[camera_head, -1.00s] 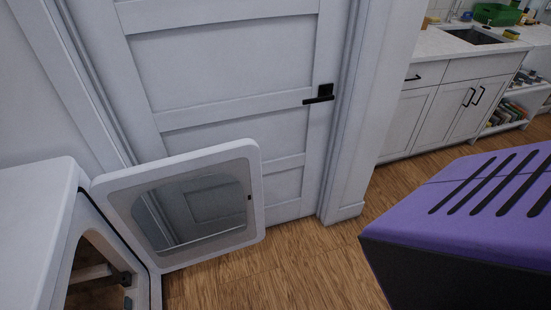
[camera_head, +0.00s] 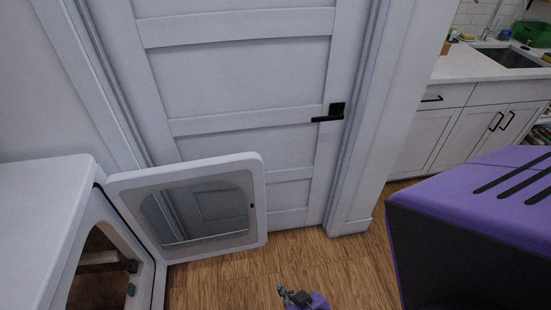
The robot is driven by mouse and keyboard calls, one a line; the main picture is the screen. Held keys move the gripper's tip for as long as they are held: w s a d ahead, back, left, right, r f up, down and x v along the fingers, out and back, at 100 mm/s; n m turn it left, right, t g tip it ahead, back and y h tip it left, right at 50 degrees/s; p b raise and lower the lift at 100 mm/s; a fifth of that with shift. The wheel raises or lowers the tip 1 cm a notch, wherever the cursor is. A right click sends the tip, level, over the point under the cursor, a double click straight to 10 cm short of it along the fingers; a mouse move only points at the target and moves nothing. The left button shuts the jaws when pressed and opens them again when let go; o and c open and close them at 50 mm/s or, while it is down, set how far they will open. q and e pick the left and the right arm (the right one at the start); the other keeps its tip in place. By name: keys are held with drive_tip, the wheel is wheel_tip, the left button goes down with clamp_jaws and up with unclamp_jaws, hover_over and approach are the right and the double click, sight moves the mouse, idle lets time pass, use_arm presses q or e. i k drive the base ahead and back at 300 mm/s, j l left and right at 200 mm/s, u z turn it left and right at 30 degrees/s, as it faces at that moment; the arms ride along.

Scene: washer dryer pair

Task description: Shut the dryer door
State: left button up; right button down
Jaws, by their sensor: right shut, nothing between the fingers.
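The dryer (camera_head: 38,205) is a white machine at the lower left, with its dark opening showing. Its door (camera_head: 252,222), white-framed with a glass pane, stands wide open, hinged on the machine's right edge and reaching right in front of the room door. My right gripper (camera_head: 281,290) shows at the bottom centre, small and shut, with nothing in it. It is below and to the right of the dryer door, apart from it. My left gripper is out of view.
A closed white room door (camera_head: 240,80) with a black handle (camera_head: 333,113) stands behind. Kitchen cabinets (camera_head: 475,125) with a sink are at the upper right. Bare wooden floor (camera_head: 345,268) lies right of the dryer door. My purple and black body part fills the right edge.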

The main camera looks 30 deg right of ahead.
sight(126, 191)
drive_tip(key=i+l, duration=0.4)
drive_tip(key=l, duration=0.15)
drive_tip(key=i+l+z, duration=0.1)
drive_tip(key=i+l, duration=0.3)
drive_tip(key=l, duration=0.15)
